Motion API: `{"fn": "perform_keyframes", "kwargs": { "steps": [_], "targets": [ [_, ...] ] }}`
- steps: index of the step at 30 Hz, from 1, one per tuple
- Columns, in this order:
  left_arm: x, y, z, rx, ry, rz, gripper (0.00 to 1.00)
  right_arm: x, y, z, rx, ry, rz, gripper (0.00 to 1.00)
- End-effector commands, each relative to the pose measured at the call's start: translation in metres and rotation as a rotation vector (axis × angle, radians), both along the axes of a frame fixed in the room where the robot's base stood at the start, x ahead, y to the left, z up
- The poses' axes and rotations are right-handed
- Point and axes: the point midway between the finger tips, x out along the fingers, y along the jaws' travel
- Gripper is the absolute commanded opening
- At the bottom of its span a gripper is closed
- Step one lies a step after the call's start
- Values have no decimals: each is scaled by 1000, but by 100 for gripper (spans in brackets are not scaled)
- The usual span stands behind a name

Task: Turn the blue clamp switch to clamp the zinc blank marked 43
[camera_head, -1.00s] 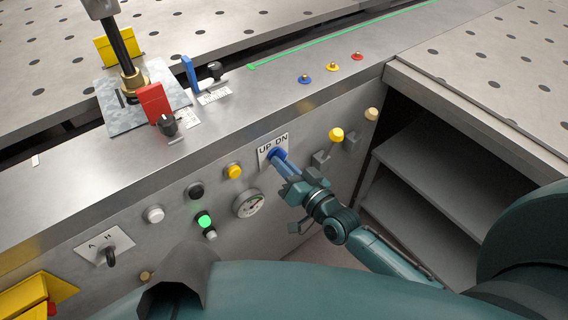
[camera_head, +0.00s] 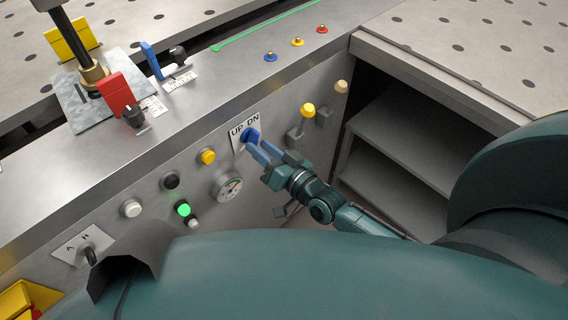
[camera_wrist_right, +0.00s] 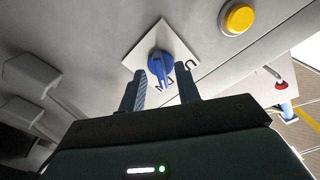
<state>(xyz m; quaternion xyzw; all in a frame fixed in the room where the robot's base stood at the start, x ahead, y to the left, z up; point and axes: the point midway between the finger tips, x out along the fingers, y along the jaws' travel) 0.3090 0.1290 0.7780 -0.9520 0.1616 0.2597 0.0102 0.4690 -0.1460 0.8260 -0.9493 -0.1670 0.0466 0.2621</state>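The blue clamp switch (camera_head: 250,135) sits on a white UP/DN plate on the machine's sloping front. It also shows in the right wrist view (camera_wrist_right: 160,66), its handle between the two fingers. My right gripper (camera_head: 257,148) is at the switch; in the wrist view its fingers (camera_wrist_right: 162,74) are apart, one on each side of the handle, with gaps visible. Contact cannot be told. A mottled grey zinc blank (camera_head: 76,112) lies on the bed under a dark rod with a brass collar (camera_head: 94,76). No number on it is readable. My left gripper is not seen.
Red (camera_head: 116,93) and blue (camera_head: 151,60) upright blocks stand by the blank. A yellow button (camera_head: 207,156), a gauge (camera_head: 228,186) and a lit green button (camera_head: 183,209) are left of my gripper. A yellow-knobbed lever (camera_head: 308,111) and open shelves (camera_head: 400,160) are right.

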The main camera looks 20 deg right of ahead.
Motion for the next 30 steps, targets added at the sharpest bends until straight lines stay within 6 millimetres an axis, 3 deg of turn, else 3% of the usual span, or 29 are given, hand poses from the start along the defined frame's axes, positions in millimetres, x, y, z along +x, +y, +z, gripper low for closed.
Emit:
{"fn": "perform_keyframes", "kwargs": {
  "steps": [9,15,30],
  "targets": [
    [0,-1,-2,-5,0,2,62,-68,-25,-2,-2,5,2,33],
    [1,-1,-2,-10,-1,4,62,-97,-35,-1,0,2,0,33],
    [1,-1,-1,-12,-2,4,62,-106,-39,1,1,0,-1,33]
  ]
}}
